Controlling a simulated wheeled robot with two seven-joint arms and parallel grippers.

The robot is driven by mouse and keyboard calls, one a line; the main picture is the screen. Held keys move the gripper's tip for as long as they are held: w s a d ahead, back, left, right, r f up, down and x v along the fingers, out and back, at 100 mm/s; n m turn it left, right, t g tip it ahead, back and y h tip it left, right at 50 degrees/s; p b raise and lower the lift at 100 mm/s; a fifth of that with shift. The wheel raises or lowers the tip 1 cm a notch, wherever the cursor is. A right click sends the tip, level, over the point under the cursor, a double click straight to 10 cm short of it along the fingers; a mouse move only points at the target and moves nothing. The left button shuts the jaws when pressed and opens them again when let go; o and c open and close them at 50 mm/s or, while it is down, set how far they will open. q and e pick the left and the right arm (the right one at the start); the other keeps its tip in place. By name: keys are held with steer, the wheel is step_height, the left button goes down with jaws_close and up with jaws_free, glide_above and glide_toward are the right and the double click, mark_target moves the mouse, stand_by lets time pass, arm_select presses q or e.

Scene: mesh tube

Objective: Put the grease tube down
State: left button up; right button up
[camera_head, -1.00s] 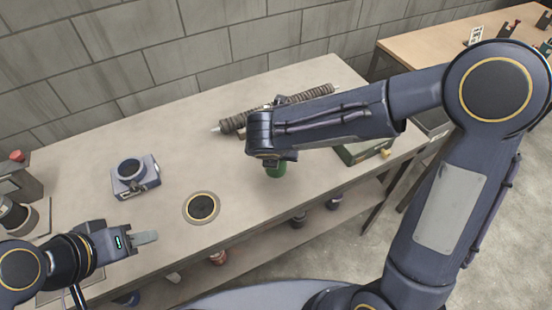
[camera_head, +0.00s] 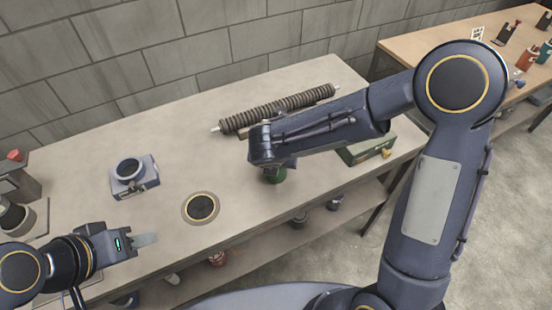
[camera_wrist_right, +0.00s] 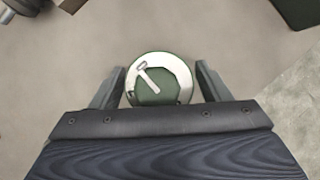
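The grease tube (camera_head: 275,174) is green and shows just under my right gripper, low over the front part of the workbench (camera_head: 237,185). My right gripper hides most of it. In the right wrist view I see the tube's round end (camera_wrist_right: 152,92), green with a pale rim and a small hammer-shaped pale mark. My right gripper's fingers (camera_wrist_right: 160,75) are close against both sides of the tube, shut on it. Whether the tube touches the bench is hidden. My left gripper (camera_head: 150,239) is at the front left, away from the tube; its finger gap is not clear.
A dark disc with a pale ring (camera_head: 201,207) lies left of the tube. A grey-blue device (camera_head: 135,175) stands further left. A long ribbed roll (camera_head: 280,108) lies behind, and a green box (camera_head: 366,150) stands at the right. The bench's front edge is near the tube.

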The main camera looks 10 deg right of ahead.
steer(key=shift+r, duration=0.2)
steer(key=p+v, duration=0.1)
steer(key=v, duration=1.1)
steer(key=shift+p, duration=0.35)
steer(key=s+d+r+m+g, duration=0.2)
steer(key=s+d+m, duration=0.6)
steer(key=d+m, duration=0.6)
steer(key=s+m+y, duration=0.2)
steer(key=s+m, duration=0.1)
steer(key=m, duration=0.3)
steer(key=s+m+t+y, duration=0.1)
steer(key=s+m, duration=0.2)
steer(key=m, duration=0.4)
steer(key=s+m+y, duration=0.2)
steer(key=m, duration=0.5)
steer(key=shift+s+d+r+t+y, duration=0.2)
steer(key=shift+s+d+t+y, duration=0.1)
steer(key=shift+s+t, duration=0.1)
